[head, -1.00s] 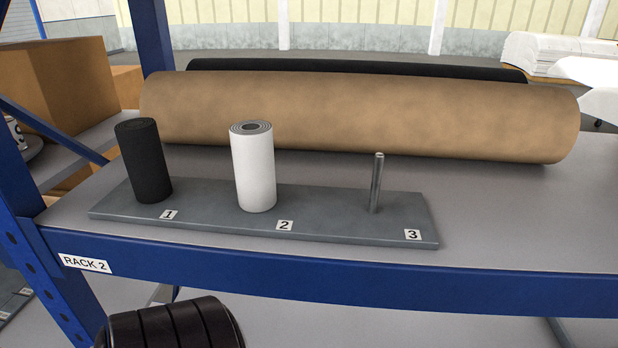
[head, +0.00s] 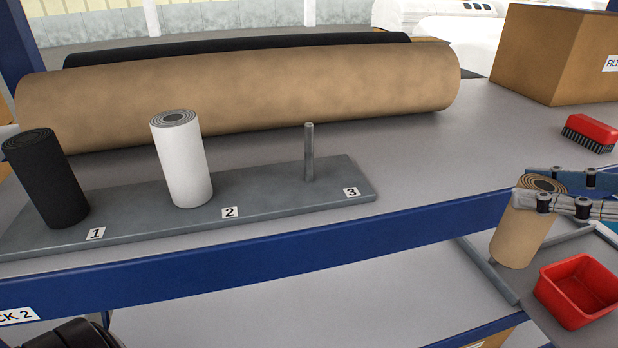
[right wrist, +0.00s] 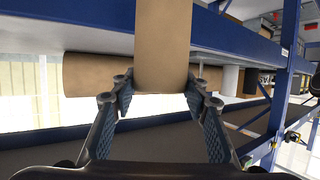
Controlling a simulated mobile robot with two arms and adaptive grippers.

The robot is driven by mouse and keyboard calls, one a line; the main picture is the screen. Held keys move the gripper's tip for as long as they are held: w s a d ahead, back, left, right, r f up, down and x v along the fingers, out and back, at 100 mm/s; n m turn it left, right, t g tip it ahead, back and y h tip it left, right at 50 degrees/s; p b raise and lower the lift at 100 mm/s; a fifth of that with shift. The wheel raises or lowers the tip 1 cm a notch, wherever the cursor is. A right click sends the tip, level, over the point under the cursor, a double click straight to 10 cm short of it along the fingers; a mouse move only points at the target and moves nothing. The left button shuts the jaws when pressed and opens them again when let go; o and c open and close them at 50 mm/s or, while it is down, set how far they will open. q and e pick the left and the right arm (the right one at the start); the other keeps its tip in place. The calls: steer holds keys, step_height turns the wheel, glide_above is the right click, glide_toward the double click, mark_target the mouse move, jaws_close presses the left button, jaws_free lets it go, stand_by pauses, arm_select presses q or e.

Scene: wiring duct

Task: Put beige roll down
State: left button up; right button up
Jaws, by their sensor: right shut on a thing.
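The beige roll (head: 519,238) is at the right of the head view, slightly tilted, with its spiral end up. My right gripper (head: 548,190) is shut on it near its top end, one finger on each side. The right wrist view also shows the beige roll (right wrist: 162,45) between the fingers (right wrist: 160,92). Whether the roll's lower end touches anything is unclear. A grey base (head: 255,200) on the rack shelf has a bare upright peg (head: 309,155) by label 3. A white roll (head: 183,165) stands at 2 and a black roll (head: 48,180) at 1.
A long brown roll (head: 240,95) lies behind the base. A red brush (head: 590,133) and a cardboard box (head: 560,55) are on the shelf at right. A red bin (head: 578,290) sits in front of the blue shelf edge (head: 300,240). The shelf right of the base is clear.

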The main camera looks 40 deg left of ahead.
steer(key=s+a+r+n+g, duration=0.2)
steer(key=a+r+g, duration=0.1)
steer(key=a+r, duration=0.65)
step_height(320, 180, up, 9)
steer(key=n+p, duration=0.1)
steer(key=p, duration=0.5)
glide_above(309, 124)
steer(key=shift+a+r+g, duration=0.15)
steer(key=shift+a+g, duration=0.1)
steer(key=shift+g, duration=0.15)
steer(key=f, duration=0.4)
steer(key=f+p, duration=0.1)
steer(key=f, duration=0.3)
steer(key=shift+w+d+f, duration=0.1)
steer(key=shift+d+f, duration=0.1)
steer(key=shift+f, duration=0.05)
jaws_close()
steer(key=shift+f, duration=0.25)
step_height(309, 124, down, 3)
steer(key=shift+d+r+p, duration=0.1)
steer(key=shift+p, duration=0.55)
arm_select(q)
step_height(309, 124, up, 8)
steer(key=shift+s+a+r, duration=0.15)
steer(key=shift+s+a, duration=0.1)
arm_select(e)
steer(key=shift+f, duration=0.3)
